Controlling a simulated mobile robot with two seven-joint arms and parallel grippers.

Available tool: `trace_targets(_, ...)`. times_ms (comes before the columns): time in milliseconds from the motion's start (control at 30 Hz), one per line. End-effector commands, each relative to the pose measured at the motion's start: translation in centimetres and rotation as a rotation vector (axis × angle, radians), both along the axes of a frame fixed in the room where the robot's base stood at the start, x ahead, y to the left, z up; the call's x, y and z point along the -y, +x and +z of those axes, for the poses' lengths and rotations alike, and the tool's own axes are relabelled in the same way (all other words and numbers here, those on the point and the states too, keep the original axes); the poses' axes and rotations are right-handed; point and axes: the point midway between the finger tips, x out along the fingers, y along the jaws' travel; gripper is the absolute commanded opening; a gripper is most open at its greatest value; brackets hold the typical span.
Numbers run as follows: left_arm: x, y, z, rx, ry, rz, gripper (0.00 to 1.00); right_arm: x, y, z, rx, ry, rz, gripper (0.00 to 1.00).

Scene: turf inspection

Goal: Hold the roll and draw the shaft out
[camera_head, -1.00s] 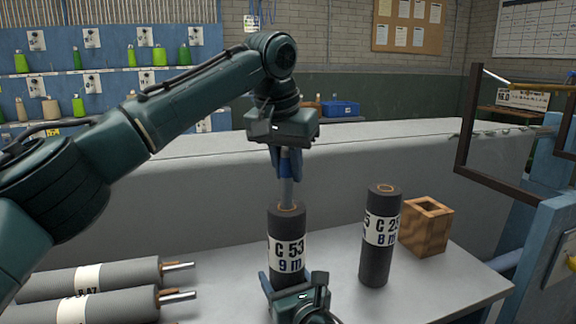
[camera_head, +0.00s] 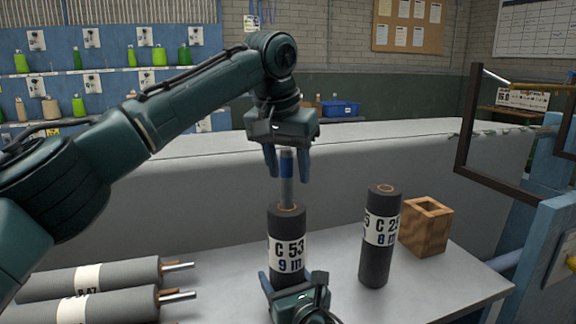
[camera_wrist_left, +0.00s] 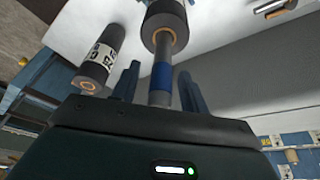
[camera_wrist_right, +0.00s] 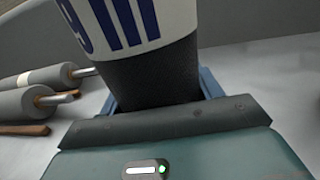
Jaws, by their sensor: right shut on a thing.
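The roll labelled C 53 9 m (camera_head: 287,222) stands upright on the table. The shaft (camera_head: 287,192), grey with a blue band near its top, sticks up out of the roll's core. My left gripper (camera_head: 287,172) is open, pointing down, with its fingers on either side of the shaft's top and apart from it. In the left wrist view the shaft (camera_wrist_left: 161,75) runs between the open fingers (camera_wrist_left: 158,85). My right gripper (camera_head: 290,282) is shut on the roll's lower part; the right wrist view shows the dark roll (camera_wrist_right: 155,75) between its fingers.
Another upright roll, labelled C 25 8 m (camera_head: 376,262), stands to the right, with a wooden box (camera_head: 427,228) beside it. Two rolls with shafts (camera_head: 110,275) lie at the left. A dark metal frame (camera_head: 462,150) stands at the right edge.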

Motion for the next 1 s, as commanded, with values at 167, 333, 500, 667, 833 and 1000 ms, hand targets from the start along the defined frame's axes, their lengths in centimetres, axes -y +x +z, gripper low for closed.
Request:
trace_targets(167, 0.0, 0.0, 0.0, 0.000, 0.000, 0.000, 0.45, 0.0, 0.0, -0.1, -0.001, 0.000, 0.000, 0.20)
trace_targets(333, -0.1, -0.2, 0.8, 0.001, -0.002, 0.000, 0.45, 0.0, 0.0, 0.0, -0.001, 0.000, 0.000, 0.20)
trace_targets(500, -0.4, -1.0, 3.7, 0.003, -0.003, 0.000, 0.45, 0.0, 0.0, 0.0, -0.001, 0.000, 0.000, 0.20)
trace_targets(667, -0.9, -1.9, 7.0, 0.002, -0.002, 0.000, 0.45, 0.0, 0.0, -0.1, -0.001, 0.000, 0.000, 0.20)
trace_targets(833, -1.3, -2.7, 9.9, 0.002, -0.001, 0.001, 0.45, 0.0, 0.0, -0.1, -0.001, 0.000, 0.000, 0.20)
trace_targets(1000, -1.5, -3.1, 11.2, 0.003, 0.002, -0.004, 0.43, 0.0, 0.0, -0.1, -0.001, 0.000, 0.000, 0.20)
